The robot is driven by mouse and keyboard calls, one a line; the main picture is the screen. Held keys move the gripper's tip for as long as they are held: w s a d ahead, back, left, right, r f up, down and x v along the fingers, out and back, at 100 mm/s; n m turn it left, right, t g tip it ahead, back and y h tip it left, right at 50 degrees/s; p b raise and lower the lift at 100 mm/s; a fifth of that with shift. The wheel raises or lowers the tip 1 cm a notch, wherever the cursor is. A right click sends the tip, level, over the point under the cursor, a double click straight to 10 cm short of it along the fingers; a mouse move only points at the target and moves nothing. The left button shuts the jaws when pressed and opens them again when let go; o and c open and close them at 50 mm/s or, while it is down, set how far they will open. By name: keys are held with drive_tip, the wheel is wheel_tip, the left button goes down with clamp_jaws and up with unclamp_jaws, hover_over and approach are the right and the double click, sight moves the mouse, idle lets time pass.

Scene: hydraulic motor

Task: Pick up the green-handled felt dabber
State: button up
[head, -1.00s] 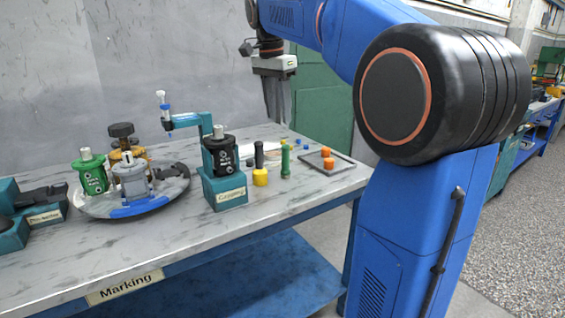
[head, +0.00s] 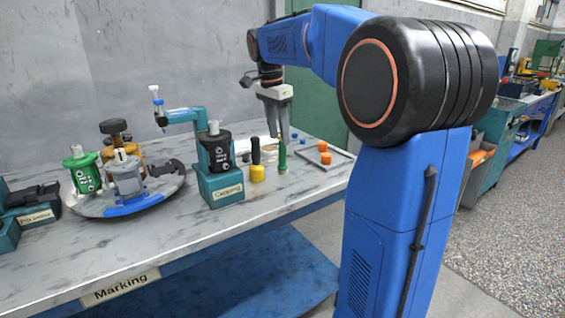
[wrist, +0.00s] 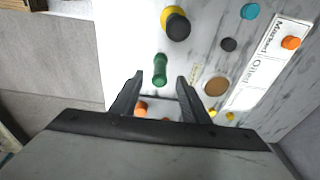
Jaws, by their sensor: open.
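The green-handled felt dabber (head: 282,158) stands upright on the marble-topped bench, to the right of a yellow pot with a black handle (head: 257,172). In the wrist view the green dabber (wrist: 160,68) lies just beyond the gap between the fingertips. My gripper (head: 282,138) points down above the dabber, its fingers overlapping the dabber's top in the head view. In the wrist view my gripper (wrist: 157,78) is open, with nothing between its fingers. The dabber's lower end is hard to make out from above.
A teal capping stand (head: 222,187) with a black motor stands left of the dabber. A tray with orange pieces (head: 325,158) lies to its right. A round turntable (head: 150,205) carries several motors. A label strip (wrist: 265,70) and small coloured caps lie nearby.

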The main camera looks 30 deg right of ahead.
hover_over(283, 166)
drive_tip(key=w, duration=0.1)
drive_tip(key=shift+w+d+f, duration=0.1)
drive_tip(key=shift+d+f, duration=0.05)
drive_tip(key=shift+f, duration=1.4)
drive_tip(key=shift+d+f, duration=0.15)
drive_tip(key=shift+f, duration=1.35)
clamp_jaws()
